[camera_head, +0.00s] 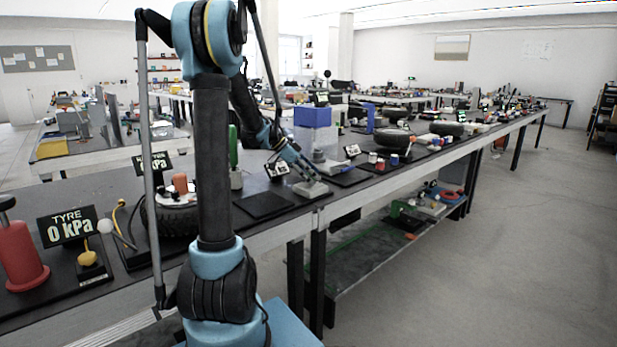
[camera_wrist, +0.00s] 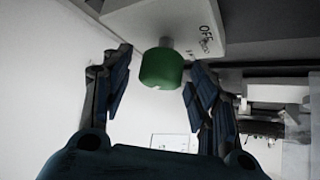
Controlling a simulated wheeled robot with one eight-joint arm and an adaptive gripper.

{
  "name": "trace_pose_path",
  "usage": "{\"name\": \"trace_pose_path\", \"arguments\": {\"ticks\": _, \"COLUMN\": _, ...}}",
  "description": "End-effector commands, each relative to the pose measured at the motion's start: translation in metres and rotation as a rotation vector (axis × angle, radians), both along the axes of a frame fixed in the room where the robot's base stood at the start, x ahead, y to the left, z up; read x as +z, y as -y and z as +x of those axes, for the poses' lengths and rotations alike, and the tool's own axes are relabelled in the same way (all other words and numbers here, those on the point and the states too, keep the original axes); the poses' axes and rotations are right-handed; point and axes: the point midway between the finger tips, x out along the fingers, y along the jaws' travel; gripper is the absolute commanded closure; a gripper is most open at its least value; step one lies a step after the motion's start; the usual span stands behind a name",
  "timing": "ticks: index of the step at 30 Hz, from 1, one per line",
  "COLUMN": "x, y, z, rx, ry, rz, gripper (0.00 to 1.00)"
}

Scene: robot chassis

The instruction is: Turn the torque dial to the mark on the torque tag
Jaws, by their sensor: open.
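A green knob (camera_wrist: 161,69), likely the dial, sticks out from a pale housing (camera_wrist: 200,25) in the wrist view. Lettering reading "OFF" is printed on the housing, with smaller marks I cannot read. My gripper (camera_wrist: 160,75) is open, one finger on each side of the knob, with gaps between knob and fingers. In the head view my gripper (camera_head: 307,176) is low at a light grey block (camera_head: 311,189) on the bench, and the knob is not discernible.
A clear box with a blue top (camera_head: 313,117) stands behind my gripper. A dark mat (camera_head: 263,205) lies to the left. A tyre (camera_head: 178,216), a "TYRE 0 kPa" display (camera_head: 68,228) and a red cylinder (camera_head: 18,258) are farther left. The floor (camera_head: 480,270) at right is clear.

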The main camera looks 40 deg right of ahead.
Motion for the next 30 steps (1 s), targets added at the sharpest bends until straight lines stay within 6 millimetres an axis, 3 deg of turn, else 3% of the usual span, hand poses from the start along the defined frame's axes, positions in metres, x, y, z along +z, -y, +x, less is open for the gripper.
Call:
{"name": "trace_pose_path", "arguments": {"ticks": 8, "x": 0.008, "y": -0.007, "z": 0.005, "rx": 0.002, "ry": -0.001, "rz": 0.000, "gripper": 0.46}}
{"name": "trace_pose_path", "arguments": {"ticks": 21, "x": 0.064, "y": -0.054, "z": 0.038, "rx": 0.003, "ry": -0.002, "rz": 0.000, "gripper": 0.46}}
{"name": "trace_pose_path", "arguments": {"ticks": 30, "x": 0.083, "y": -0.069, "z": 0.048, "rx": 0.001, "ry": -0.001, "rz": 0.000, "gripper": 0.46}}
